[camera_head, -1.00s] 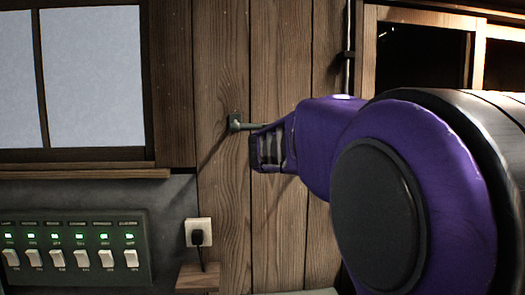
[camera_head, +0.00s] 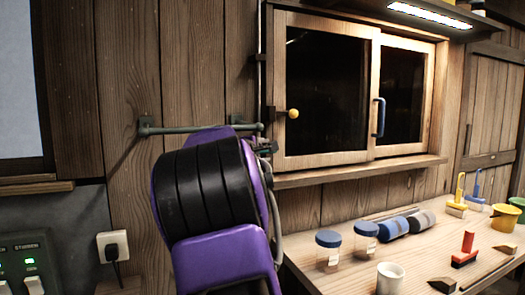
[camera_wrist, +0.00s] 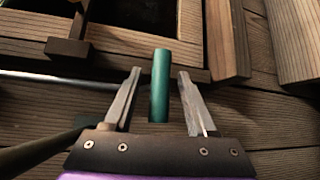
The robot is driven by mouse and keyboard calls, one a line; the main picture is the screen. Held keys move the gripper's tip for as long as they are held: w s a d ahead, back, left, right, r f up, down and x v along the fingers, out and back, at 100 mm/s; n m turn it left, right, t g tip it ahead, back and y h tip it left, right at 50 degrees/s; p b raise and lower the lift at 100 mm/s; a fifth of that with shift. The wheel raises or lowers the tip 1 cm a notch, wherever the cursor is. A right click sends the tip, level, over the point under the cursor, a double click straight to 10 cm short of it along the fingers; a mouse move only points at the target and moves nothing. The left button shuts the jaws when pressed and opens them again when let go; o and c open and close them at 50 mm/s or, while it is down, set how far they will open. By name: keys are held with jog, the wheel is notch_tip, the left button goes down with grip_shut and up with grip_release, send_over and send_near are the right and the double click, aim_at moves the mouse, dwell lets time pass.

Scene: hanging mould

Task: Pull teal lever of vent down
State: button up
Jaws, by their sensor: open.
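The teal lever (camera_head: 190,129) is a thin, level bar on the plank wall, held by brackets, just left of the window. Its right end reaches toward my gripper (camera_head: 265,146), which is partly hidden behind my arm. In the wrist view the teal lever (camera_wrist: 160,88) stands as a short rod between the two fingers of my gripper (camera_wrist: 159,72). The fingers are open, one on each side of the rod, with a visible gap on both sides. The vent itself cannot be made out.
A wooden window (camera_head: 320,95) with a yellow knob (camera_head: 293,113) is close to the right. Below it a workbench (camera_head: 335,280) holds jars, a white mug (camera_head: 390,278) and tools. A switch panel (camera_head: 30,262) and a plugged socket (camera_head: 113,245) are at lower left.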

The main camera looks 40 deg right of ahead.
jog(key=c, duration=0.9)
grip_shut()
jog(key=shift+w+f, duration=0.1)
dwell(0.5)
